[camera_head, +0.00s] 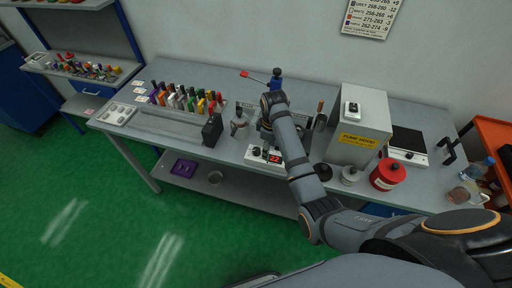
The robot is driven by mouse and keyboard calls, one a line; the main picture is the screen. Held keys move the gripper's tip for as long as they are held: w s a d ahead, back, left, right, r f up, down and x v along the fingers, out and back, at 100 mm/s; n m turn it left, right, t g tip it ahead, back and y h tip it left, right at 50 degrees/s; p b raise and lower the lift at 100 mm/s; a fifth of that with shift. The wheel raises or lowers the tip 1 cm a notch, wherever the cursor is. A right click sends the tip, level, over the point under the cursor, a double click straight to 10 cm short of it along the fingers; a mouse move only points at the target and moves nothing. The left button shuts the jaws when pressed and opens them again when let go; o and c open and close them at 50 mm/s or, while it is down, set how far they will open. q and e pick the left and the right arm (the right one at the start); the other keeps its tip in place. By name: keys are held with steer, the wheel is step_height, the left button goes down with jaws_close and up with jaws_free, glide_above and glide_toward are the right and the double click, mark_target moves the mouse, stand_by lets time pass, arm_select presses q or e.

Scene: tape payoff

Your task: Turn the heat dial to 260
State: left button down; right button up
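A small white unit with a red lit display (275,158) sits at the front edge of the bench. Its number looks like 22 but is hard to read. A small dark knob (256,151) seems to be on its left part. No label naming a heat dial is readable. Another white box with a dark round knob (352,107) sits on top of the grey cabinet. My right arm comes in from the right and reaches over the bench just behind the display unit. My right gripper (265,131) points down there, mostly hidden by the arm, fingers unclear. My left gripper is out of view.
The grey bench (180,143) carries a rack of colored tools (188,97), a black block (212,130), the grey cabinet (357,128), a red canister (387,174) and a black-topped plate (408,140). A wall chart (373,16) lists number ranges with offsets. An orange shelf stands at right.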

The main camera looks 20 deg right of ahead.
mark_target(257, 149)
steer(key=w+a+r+n+g, duration=0.1)
steer(key=w+a+r+n, duration=0.2)
steer(key=w+r, duration=0.25)
steer(key=f, duration=0.3)
steer(key=f+p, duration=0.1)
steer(key=f, duration=0.2)
steer(key=s+f+p, duration=0.1)
steer(key=f, duration=0.2)
steer(key=shift+a+f, duration=0.15)
steer(key=shift+f, duration=0.2)
jaws_close()
